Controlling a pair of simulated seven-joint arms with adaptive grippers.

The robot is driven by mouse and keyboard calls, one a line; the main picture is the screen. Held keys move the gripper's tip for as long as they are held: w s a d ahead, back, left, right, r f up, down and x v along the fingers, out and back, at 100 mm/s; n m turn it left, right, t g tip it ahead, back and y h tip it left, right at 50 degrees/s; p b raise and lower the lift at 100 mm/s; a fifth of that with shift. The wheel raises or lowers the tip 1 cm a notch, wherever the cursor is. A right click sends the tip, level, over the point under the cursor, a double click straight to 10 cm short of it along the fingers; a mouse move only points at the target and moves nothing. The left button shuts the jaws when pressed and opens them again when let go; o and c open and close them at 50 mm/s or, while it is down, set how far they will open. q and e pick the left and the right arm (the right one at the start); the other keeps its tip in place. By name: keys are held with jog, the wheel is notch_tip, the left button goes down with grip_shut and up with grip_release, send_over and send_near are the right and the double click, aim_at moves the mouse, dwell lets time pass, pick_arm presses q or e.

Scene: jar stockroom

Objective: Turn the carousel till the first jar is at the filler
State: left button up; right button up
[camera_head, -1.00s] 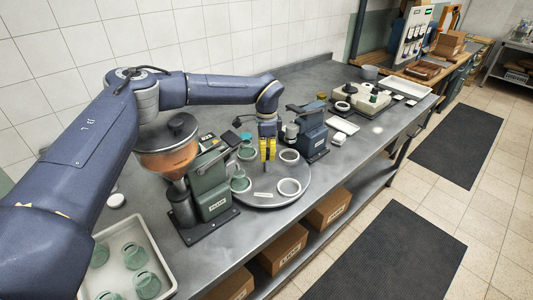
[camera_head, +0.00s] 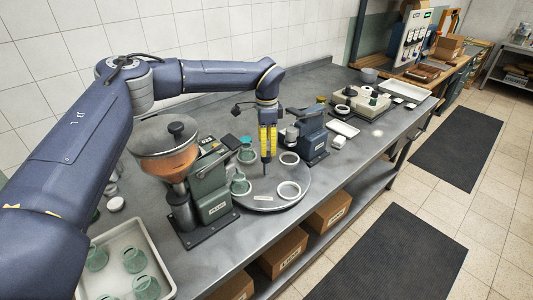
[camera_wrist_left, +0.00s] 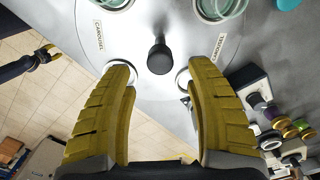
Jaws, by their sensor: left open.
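The round grey carousel (camera_head: 262,205) stands on the bench, with a black knob post (camera_head: 266,166) upright on it. One green glass jar (camera_head: 240,186) is on its left side beside the filler (camera_head: 208,190), and another jar (camera_head: 247,156) is at its back left. Two white ring seats (camera_head: 289,189) on the right look empty. My left gripper (camera_head: 267,152) is open above the knob. In the left wrist view the knob (camera_wrist_left: 160,58) lies beyond the spread yellow fingertips, apart from both. A small dark arm end with yellow, apparently my right gripper (camera_wrist_left: 46,53), shows there, too small to read.
A white tray (camera_head: 158,262) with several green jars stands at the front left. A blue-grey bench machine (camera_head: 313,138) stands close behind the carousel's right side. Another small machine and a white tray (camera_head: 343,128) stand farther right. The bench's front edge is close to the carousel.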

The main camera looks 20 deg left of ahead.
pick_arm(q)
notch_tip(320, 180, up, 7)
jog(key=shift+f, duration=0.2)
dwell(0.4)
